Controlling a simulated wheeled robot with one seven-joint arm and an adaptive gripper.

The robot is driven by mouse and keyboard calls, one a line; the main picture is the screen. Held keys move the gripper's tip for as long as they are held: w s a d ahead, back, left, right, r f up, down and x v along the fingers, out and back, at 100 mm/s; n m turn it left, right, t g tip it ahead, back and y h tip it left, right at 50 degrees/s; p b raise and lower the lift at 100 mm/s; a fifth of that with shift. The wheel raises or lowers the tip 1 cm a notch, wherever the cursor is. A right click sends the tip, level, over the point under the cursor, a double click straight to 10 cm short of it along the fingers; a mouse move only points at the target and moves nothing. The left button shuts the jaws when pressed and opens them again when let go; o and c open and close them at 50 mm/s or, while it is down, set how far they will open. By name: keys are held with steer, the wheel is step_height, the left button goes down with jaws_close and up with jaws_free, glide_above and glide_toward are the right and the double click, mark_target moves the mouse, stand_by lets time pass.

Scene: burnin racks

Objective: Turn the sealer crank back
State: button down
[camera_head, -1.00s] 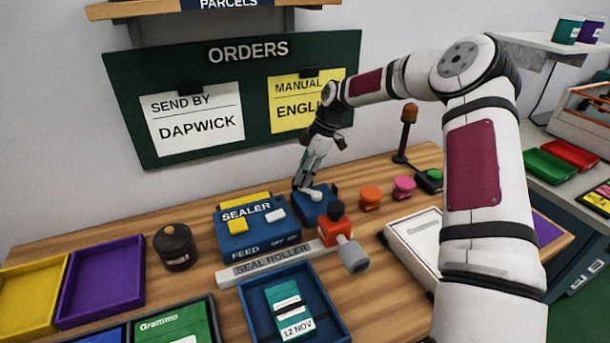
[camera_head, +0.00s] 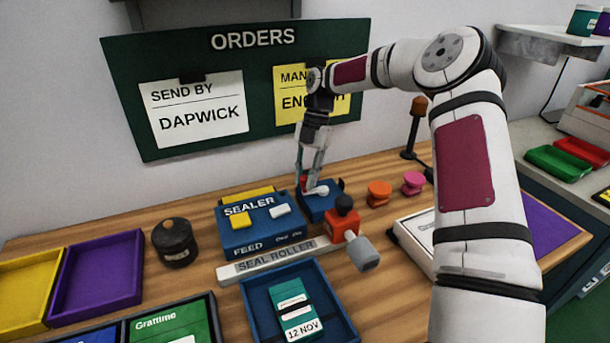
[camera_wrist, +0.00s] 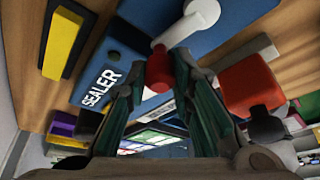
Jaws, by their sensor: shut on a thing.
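The sealer (camera_head: 258,230) is a blue box on the wooden bench, with a yellow and a white switch on top. The crank is a white arm (camera_wrist: 190,25) with a red knob (camera_wrist: 160,68), on the blue block at the sealer's right. In the head view, the white crank end (camera_head: 321,190) shows to the right of my gripper (camera_head: 304,183). My gripper, from above, is shut on the red knob; its fingers (camera_wrist: 156,80) stand either side of it and partly hide it. The label "SEALER" shows beside them in the wrist view.
A red block with a grey-ended handle (camera_head: 348,228) stands just right of the crank, close to my gripper. The seal roller strip (camera_head: 275,260) and a blue tray (camera_head: 262,318) holding a teal packet lie in front. Orange and pink knobs (camera_head: 379,192) stand further right.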

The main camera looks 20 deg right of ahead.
steer(key=shift+s+n, duration=0.25)
steer(key=shift+n, duration=0.25)
steer(key=shift+g, duration=0.3)
steer(key=c, duration=1.4)
jaws_free()
steer(key=shift+o, duration=0.2)
steer(key=v, duration=1.2)
steer(key=shift+s+a, duration=0.15)
